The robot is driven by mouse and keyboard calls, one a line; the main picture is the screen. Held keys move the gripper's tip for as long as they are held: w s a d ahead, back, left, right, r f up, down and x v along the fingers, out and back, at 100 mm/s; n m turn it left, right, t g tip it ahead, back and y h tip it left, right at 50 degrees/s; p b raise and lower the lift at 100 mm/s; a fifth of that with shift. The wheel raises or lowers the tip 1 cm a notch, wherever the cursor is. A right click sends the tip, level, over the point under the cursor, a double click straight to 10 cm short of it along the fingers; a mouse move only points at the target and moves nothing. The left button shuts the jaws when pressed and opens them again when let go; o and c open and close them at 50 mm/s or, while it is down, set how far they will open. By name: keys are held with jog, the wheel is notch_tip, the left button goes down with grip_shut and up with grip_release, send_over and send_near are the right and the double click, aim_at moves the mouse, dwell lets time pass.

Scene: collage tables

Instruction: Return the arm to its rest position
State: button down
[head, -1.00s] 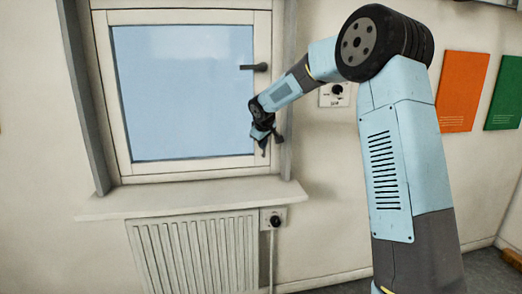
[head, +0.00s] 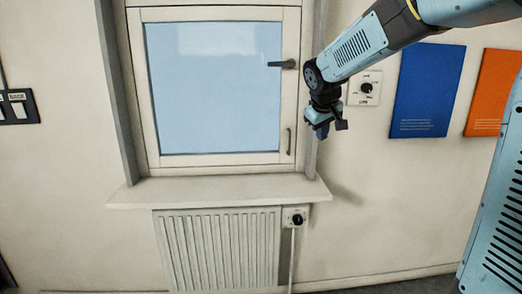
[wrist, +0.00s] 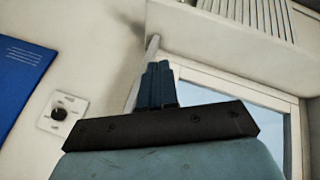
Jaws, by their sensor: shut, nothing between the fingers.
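My arm reaches in from the upper right in the head view, bent so that its end hangs down. My gripper (head: 322,130) is in front of the wall just right of the window frame, above the right end of the sill. It points downward and holds nothing. In the wrist view my gripper's fingers (wrist: 159,68) are together, with the window and the radiator beyond them. The gripper appears clear of the frame and the sill, though the exact gap cannot be told.
A sill (head: 220,190) juts out above a radiator (head: 220,250) with a valve (head: 298,219). A dial (head: 367,88) and a blue poster (head: 424,92) are on the wall at right.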

jog(key=s+d+f+m+y, duration=0.1)
jog(key=s+d+f+m, duration=0.1)
jog(key=s, duration=1.3)
jog(key=s+d+f+m, duration=0.2)
jog(key=s+d+m, duration=0.1)
jog(key=s, duration=1.3)
jog(key=shift+d+g+y, duration=0.3)
jog(key=shift+g+y, duration=0.1)
